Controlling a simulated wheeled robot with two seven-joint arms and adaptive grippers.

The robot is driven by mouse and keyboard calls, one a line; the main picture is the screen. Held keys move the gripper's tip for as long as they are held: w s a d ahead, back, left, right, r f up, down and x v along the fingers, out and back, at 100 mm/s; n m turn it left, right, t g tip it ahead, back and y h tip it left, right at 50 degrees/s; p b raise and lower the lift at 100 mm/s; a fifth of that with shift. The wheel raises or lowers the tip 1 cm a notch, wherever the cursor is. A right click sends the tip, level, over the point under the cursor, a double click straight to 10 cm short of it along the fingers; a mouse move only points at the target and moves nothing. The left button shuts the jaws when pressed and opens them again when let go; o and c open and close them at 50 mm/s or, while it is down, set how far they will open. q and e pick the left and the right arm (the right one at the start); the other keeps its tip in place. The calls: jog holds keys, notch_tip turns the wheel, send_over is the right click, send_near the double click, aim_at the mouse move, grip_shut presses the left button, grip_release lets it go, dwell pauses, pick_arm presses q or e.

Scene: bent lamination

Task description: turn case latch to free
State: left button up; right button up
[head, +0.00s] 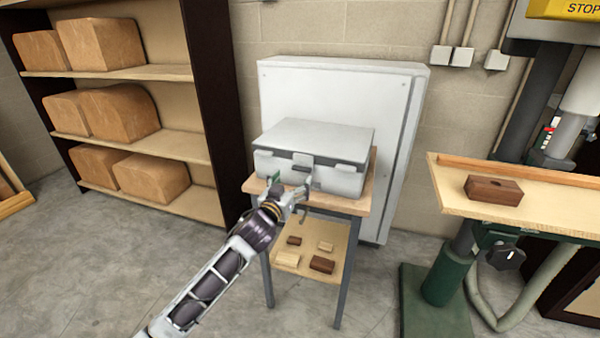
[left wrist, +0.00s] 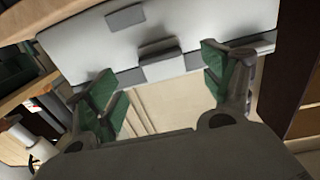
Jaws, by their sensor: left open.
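The case (head: 315,138) is a closed light grey box on a small wooden-topped stand. Its latch (head: 303,160) is a small grey piece at the middle of the front edge, partly behind my gripper's fingers. My left gripper (head: 291,186) is open in front of the case, just below the latch. In the left wrist view, the two green-padded fingers (left wrist: 168,85) stand apart. A grey block that looks like the latch (left wrist: 163,67) lies between and beyond them on the case front (left wrist: 210,22). Contact with it cannot be told. My right gripper is not in view.
The stand (head: 352,206) has a lower shelf with several small blocks (head: 322,264). A white cabinet (head: 400,150) is close behind. Shelves with brown bundles (head: 150,175) stand at left. A machine table (head: 450,195) with a dark block (head: 493,189) is at right.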

aim_at(300, 170)
pick_arm(q)
jog(key=shift+b+x, duration=0.3)
jog(key=shift+x, duration=2.8)
jog(key=shift+w+d, duration=0.1)
jog(key=shift+w, duration=0.15)
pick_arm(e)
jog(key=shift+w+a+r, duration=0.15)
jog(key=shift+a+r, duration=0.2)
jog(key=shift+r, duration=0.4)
pick_arm(q)
jog(key=c, duration=0.7)
jog(key=shift+c, duration=1.6)
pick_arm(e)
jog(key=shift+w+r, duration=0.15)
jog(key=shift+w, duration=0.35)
